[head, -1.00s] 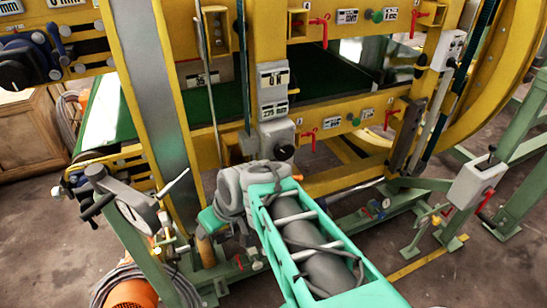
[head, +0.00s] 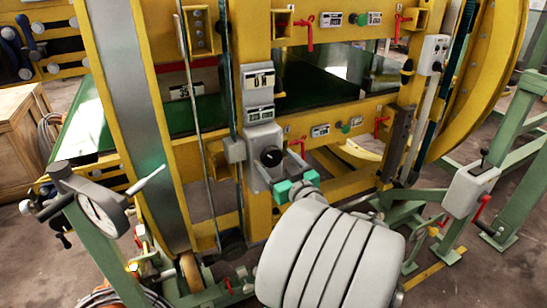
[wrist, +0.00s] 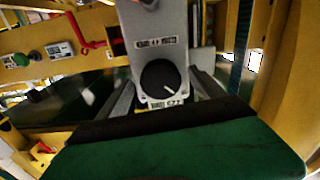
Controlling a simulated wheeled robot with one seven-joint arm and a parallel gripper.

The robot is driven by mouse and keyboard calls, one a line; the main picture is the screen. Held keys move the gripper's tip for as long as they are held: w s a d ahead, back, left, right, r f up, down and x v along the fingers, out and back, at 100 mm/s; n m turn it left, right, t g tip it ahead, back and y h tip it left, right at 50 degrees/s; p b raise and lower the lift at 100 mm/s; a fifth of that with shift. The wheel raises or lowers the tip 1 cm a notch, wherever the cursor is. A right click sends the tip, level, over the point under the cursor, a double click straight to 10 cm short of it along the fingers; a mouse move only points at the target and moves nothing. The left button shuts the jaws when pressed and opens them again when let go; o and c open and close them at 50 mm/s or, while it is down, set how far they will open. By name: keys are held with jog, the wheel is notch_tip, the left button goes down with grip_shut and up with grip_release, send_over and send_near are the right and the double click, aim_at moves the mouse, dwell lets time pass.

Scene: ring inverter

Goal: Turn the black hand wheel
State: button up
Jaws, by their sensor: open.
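The black hand wheel (head: 270,156) is a small round black knob on the front of a grey box on the yellow upright. In the wrist view the black hand wheel (wrist: 160,80) faces me near the middle, with a white mark line on its face. My gripper (head: 284,185) is just below and in front of it in the head view, partly hidden by my own wrist. In the wrist view my gripper (wrist: 162,90) is open, one grey finger on each side of the wheel. I cannot tell whether the fingers touch it.
Red levers (head: 298,146) and a green button (head: 343,127) sit on the yellow beam right of the wheel. A vertical rod (head: 196,120) stands to the left. A grey dial box (head: 100,212) is at the lower left, and a green-legged stand (head: 470,187) at the right.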

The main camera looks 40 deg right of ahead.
jog(key=shift+x, duration=0.95)
jog(key=shift+c, duration=0.2)
jog(key=c, duration=1.4)
